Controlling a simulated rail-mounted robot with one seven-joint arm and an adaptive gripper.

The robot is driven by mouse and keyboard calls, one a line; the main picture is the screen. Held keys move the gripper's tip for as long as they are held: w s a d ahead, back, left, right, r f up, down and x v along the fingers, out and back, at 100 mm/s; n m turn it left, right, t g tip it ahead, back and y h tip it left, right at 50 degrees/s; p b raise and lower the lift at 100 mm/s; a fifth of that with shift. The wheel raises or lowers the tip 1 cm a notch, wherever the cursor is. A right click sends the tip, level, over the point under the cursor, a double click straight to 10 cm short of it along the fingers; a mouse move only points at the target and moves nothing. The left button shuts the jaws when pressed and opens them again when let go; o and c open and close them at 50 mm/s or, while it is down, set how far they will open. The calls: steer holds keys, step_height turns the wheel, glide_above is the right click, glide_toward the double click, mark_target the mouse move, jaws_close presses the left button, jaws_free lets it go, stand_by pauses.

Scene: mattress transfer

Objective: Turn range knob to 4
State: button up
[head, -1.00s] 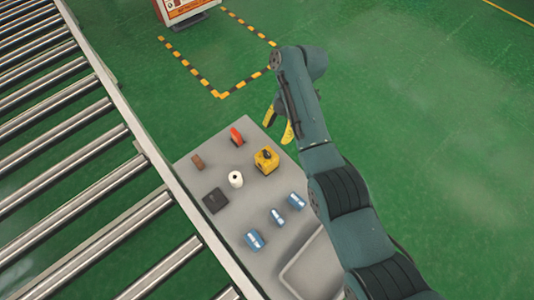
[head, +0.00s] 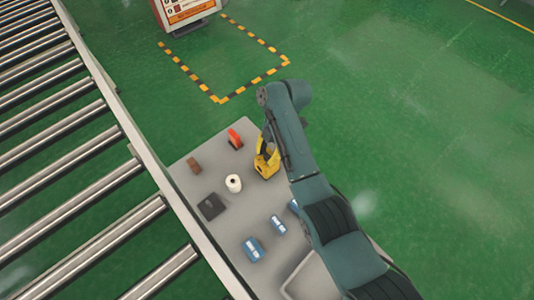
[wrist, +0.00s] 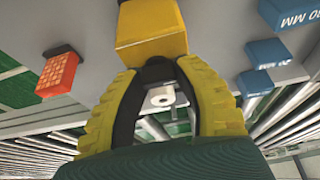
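A yellow box (head: 265,172) stands on the grey table, near its right edge in the head view. In the wrist view the yellow box (wrist: 150,34) is at the top middle, with a black knob (wrist: 157,75) on the side facing my gripper. No scale or number on the knob is readable. My gripper (wrist: 158,68) has its two yellow fingers spread, one on each side of the knob. Whether they touch it, I cannot tell. In the head view my gripper (head: 267,150) is right at the box and partly hides it and the knob.
The grey table (head: 225,230) also carries a red object (head: 235,139), a brown block (head: 194,165), a white roll (head: 233,183), a black block (head: 211,206) and blue blocks (head: 252,249). A roller conveyor (head: 110,190) runs along the left. Green floor lies beyond.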

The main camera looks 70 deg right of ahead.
jaws_close()
